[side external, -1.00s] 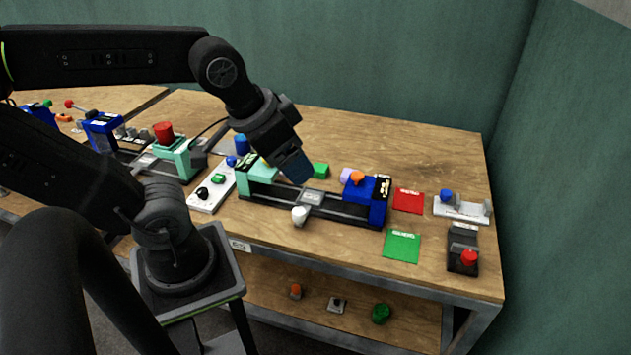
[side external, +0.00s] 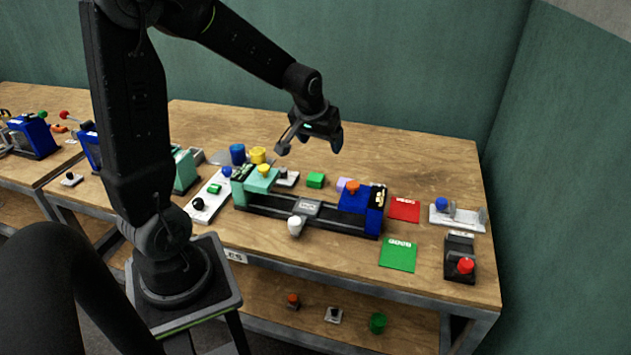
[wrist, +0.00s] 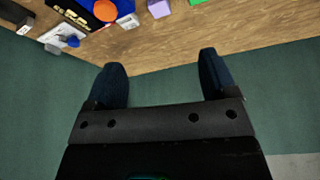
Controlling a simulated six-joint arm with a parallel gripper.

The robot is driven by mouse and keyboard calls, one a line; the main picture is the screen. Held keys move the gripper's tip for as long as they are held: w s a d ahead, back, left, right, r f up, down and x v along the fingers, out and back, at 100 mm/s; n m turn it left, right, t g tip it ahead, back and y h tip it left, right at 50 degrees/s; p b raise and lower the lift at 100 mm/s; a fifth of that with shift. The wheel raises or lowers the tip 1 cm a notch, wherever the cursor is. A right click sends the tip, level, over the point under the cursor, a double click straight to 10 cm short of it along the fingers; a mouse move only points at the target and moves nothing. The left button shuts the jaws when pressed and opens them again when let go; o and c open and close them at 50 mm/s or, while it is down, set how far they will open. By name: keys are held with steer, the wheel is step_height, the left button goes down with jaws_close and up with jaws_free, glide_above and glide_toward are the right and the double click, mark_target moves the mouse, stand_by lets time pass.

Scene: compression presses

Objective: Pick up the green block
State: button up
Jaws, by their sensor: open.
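The green block (side external: 315,180) lies on the wooden table behind the press, left of a lilac block (side external: 342,184). My gripper (side external: 310,146) is open and empty, raised above the table and appearing above the green block in the side view. In the wrist view my gripper's two dark fingers (wrist: 162,62) are spread with nothing between them. Only a sliver of the green block (wrist: 197,2) shows at the top edge there, beyond the fingertips.
A press with a teal end (side external: 255,186) and a blue end (side external: 362,208) stands in front of the green block. Blue (side external: 237,154) and yellow (side external: 258,155) cylinders stand to its left. Red (side external: 404,209) and green (side external: 398,254) mats lie right. The table's back is clear.

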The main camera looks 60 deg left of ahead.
steer(key=w+a+f+n, duration=0.1)
steer(key=a+f+n, duration=0.1)
steer(key=a+f, duration=0.75)
glide_above(315, 177)
steer(key=s+d, duration=0.2)
steer(key=shift+g+y, duration=0.3)
steer(key=shift+g, duration=0.1)
step_height(315, 177, down, 7)
steer(key=shift+s+a+f, duration=0.1)
steer(key=shift+s+a, duration=0.05)
steer(key=shift+w+x, duration=0.2)
steer(key=shift+x, duration=1.25)
steer(key=shift+w+x, duration=0.2)
steer(key=shift+x, duration=1.25)
steer(key=c, duration=1)
steer(key=shift+r, duration=0.25)
